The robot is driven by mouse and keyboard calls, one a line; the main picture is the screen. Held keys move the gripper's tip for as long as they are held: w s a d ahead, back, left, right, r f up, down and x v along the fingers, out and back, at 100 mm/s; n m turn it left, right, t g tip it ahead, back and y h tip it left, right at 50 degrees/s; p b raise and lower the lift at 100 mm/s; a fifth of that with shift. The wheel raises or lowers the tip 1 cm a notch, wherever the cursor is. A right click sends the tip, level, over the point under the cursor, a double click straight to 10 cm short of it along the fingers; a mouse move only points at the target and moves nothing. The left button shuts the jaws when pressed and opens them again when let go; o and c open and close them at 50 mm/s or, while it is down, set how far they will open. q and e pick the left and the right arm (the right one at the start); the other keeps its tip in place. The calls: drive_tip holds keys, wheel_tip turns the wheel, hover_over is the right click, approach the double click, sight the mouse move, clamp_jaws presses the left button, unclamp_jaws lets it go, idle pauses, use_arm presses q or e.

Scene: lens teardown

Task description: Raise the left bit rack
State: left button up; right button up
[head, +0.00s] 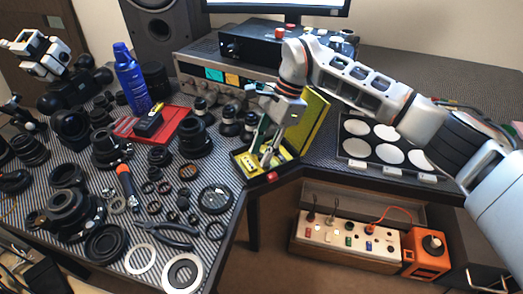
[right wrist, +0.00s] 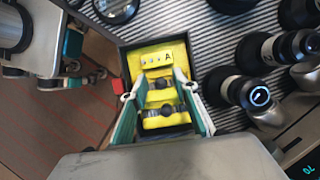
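A small case with a yellow lining (head: 249,160) lies near the table's front corner, its yellow lid (head: 308,122) raised. In the right wrist view, the yellow tray (right wrist: 158,54) carries a label "A". A yellow rack part with dark round pieces (right wrist: 161,110) sits between my fingers; which of it is the left bit rack is unclear. My right gripper (head: 267,157) reaches down into the case. Its fingers (right wrist: 160,78) stand apart on both sides of the rack part, with no clear grip on it. A teal-and-white mechanism, apparently my left gripper (right wrist: 60,62), shows low over the floor.
Lenses (head: 230,121) stand close beside the case. Rings, pliers (head: 165,234) and an orange-handled screwdriver (head: 126,182) lie to the left. A panel of white discs (head: 388,133) is on the right. An open drawer (head: 300,228) is below.

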use_arm(q)
drive_tip(key=shift+w, duration=0.1)
use_arm(e)
drive_tip(key=shift+f, duration=0.1)
drive_tip(key=shift+a, duration=0.1)
clamp_jaws()
drive_tip(key=shift+w+d+f+g+y+b, duration=0.1)
drive_tip(key=shift+d+g+y+b, duration=0.15)
drive_tip(key=shift+y+b, duration=0.25)
drive_tip(key=shift+r, duration=0.2)
unclamp_jaws()
drive_tip(key=shift+r, duration=0.15)
use_arm(q)
drive_tip(key=shift+d+f, duration=0.15)
use_arm(e)
drive_tip(key=v, duration=1.1)
drive_tip(key=shift+d+r, duration=0.3)
drive_tip(key=shift+w, duration=0.15)
